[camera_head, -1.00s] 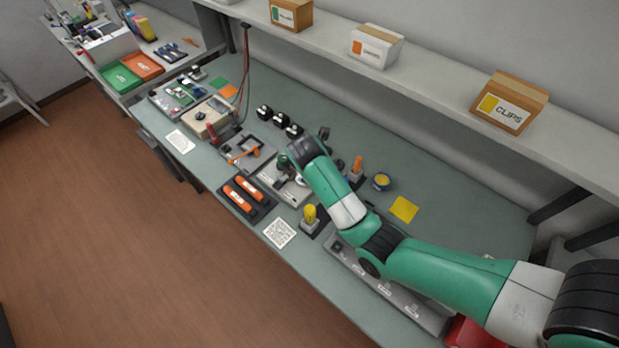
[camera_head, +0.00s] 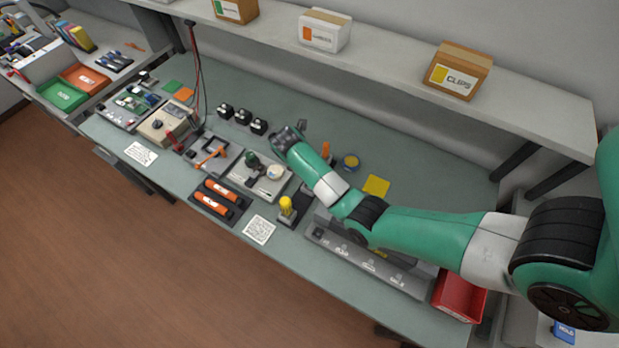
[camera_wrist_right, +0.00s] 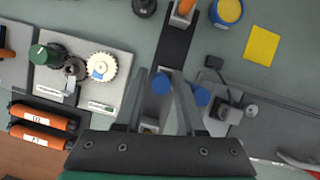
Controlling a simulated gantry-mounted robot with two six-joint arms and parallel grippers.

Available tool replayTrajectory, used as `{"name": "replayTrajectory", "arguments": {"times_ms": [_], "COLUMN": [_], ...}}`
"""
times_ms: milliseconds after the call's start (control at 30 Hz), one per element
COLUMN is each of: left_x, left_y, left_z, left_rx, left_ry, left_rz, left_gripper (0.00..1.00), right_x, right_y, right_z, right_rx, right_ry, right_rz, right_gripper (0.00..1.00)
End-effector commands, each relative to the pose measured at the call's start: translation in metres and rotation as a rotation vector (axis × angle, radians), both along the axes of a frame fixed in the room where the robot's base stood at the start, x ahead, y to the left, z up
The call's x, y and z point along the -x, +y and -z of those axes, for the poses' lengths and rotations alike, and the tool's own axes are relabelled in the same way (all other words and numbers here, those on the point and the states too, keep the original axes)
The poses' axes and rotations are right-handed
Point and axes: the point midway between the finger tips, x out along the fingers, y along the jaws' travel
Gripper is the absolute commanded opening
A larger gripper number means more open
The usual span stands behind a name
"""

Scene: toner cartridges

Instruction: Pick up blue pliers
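Two round blue ends show below my right gripper in the wrist view. One blue end (camera_wrist_right: 162,84) lies between the fingers, and the other blue end (camera_wrist_right: 202,96) lies just outside the right finger, partly covered. They look like handle ends, but I cannot make out the whole tool. My right gripper (camera_wrist_right: 166,74) is open, with a gap between its grey fingers. In the head view my right arm hides this spot. Several blue-handled tools (camera_head: 117,58) lie on a dark tray at the far left; their kind is too small to tell. My left gripper is not in view.
A yellow-topped tool (camera_head: 286,206) and an orange-handled tool (camera_head: 326,151) stand near my right arm. A round yellow tin (camera_head: 350,161) and yellow note (camera_head: 376,186) are behind it. A red bin (camera_head: 459,296) is at right. The shelf (camera_head: 385,50) overhangs the back.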

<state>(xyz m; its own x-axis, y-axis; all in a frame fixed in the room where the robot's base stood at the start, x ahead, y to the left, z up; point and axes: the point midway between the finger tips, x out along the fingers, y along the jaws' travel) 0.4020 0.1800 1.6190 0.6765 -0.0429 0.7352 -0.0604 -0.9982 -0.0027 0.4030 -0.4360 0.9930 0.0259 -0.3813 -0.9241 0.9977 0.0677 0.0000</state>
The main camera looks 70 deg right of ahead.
Motion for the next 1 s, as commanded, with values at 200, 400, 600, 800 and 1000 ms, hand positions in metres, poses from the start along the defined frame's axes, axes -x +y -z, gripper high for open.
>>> {"name": "replayTrajectory", "arguments": {"times_ms": [200, 400, 600, 800, 1000], "left_x": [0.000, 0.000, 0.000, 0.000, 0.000], "left_y": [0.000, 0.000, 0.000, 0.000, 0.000], "left_z": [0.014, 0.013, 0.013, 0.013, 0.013], "left_rx": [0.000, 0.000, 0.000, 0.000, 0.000], "left_ry": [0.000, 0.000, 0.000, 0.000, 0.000], "left_rz": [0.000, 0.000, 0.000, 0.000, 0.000], "left_gripper": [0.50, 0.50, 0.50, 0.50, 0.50], "right_x": [0.000, -0.001, -0.001, -0.001, -0.001], "right_y": [-0.013, -0.014, -0.014, -0.014, -0.014], "right_z": [0.033, 0.034, 0.034, 0.034, 0.033], "right_rx": [0.000, 0.000, 0.000, 0.000, 0.000], "right_ry": [0.001, 0.000, 0.000, 0.000, 0.000], "right_rz": [0.000, 0.000, 0.000, 0.000, 0.000], "right_gripper": [0.38, 0.38, 0.09, 0.00, 0.00]}}
